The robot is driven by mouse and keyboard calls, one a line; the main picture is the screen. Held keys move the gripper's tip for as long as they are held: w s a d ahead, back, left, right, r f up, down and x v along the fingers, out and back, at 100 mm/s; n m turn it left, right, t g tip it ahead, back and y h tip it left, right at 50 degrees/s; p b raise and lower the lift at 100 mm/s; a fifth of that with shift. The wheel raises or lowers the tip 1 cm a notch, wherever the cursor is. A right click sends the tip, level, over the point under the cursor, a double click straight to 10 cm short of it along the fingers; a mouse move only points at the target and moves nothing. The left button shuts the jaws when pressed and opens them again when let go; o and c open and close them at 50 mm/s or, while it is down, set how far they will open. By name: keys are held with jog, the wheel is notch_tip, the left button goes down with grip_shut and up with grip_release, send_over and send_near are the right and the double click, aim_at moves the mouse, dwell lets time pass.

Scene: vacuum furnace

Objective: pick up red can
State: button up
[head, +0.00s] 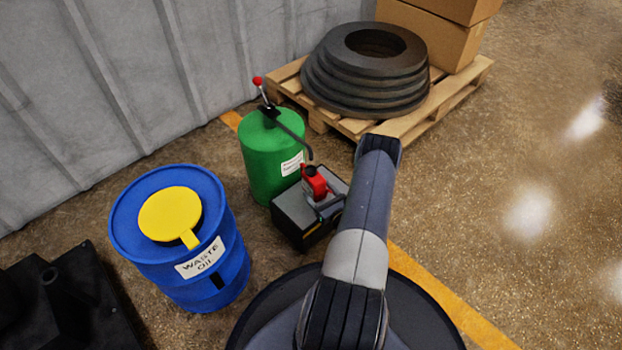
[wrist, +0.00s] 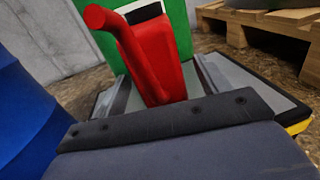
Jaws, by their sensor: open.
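The red can (head: 315,182) stands on a dark box with a grey top (head: 293,209), in front of the green drum. In the wrist view the red can (wrist: 160,62) is close ahead, slightly tilted in the picture, with a red spout or handle at its upper left. My gripper (head: 326,204) is at the can in the head view, partly hidden by my arm. In the wrist view a grey finger shows on each side of the can's lower part, and the jaws are open. I cannot tell whether either finger touches the can. The can's base is hidden behind my gripper's body.
A green drum (head: 268,165) with a black hand pump stands right behind the can. A blue waste oil barrel (head: 228,270) with a yellow lid is at left. A wooden pallet (head: 455,90) holds stacked black rings (head: 368,95) and cardboard boxes (head: 432,40). The floor at right is clear.

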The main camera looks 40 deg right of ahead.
jog(key=shift+w, duration=0.75)
jog(key=c, duration=1.2)
jog(key=shift+c, duration=0.2)
jog(key=shift+s+d+r, duration=0.1)
jog(key=shift+r, duration=0.05)
